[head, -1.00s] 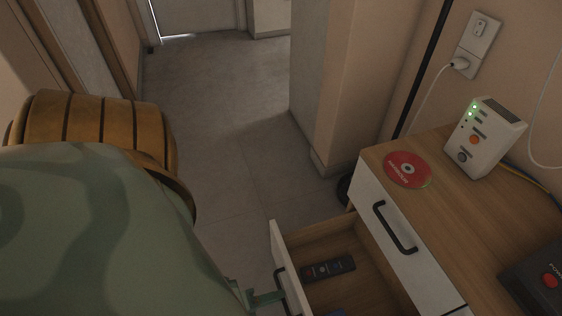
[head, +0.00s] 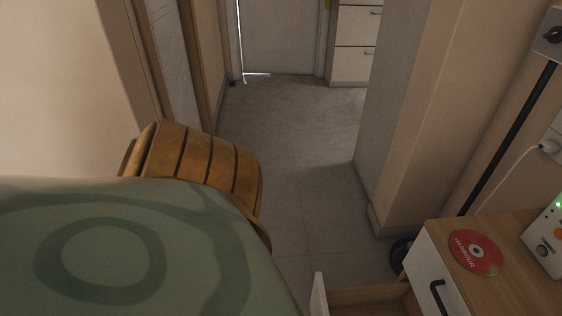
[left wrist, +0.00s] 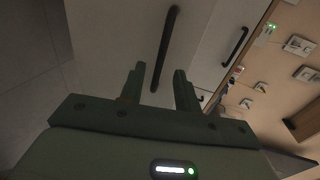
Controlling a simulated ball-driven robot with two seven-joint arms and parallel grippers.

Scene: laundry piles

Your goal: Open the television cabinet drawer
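The television cabinet has a wooden top (head: 510,275) at the lower right of the head view. A drawer (head: 362,297) stands pulled out from it, cut off by the lower edge. Its white front panel (head: 319,298) is apart from the cabinet body. A closed white front beside it carries a black handle (head: 437,295). In the left wrist view, my left gripper (left wrist: 159,78) is open, its two fingers apart. A black bar handle (left wrist: 165,45) on a white front shows with its lower end between them, touching neither visibly. My right gripper is in neither view.
A red disc (head: 475,252) and a white box with lights (head: 547,238) rest on the cabinet top. A wall corner (head: 400,130) stands behind the cabinet. Grey floor (head: 300,180) is clear towards a door (head: 280,38).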

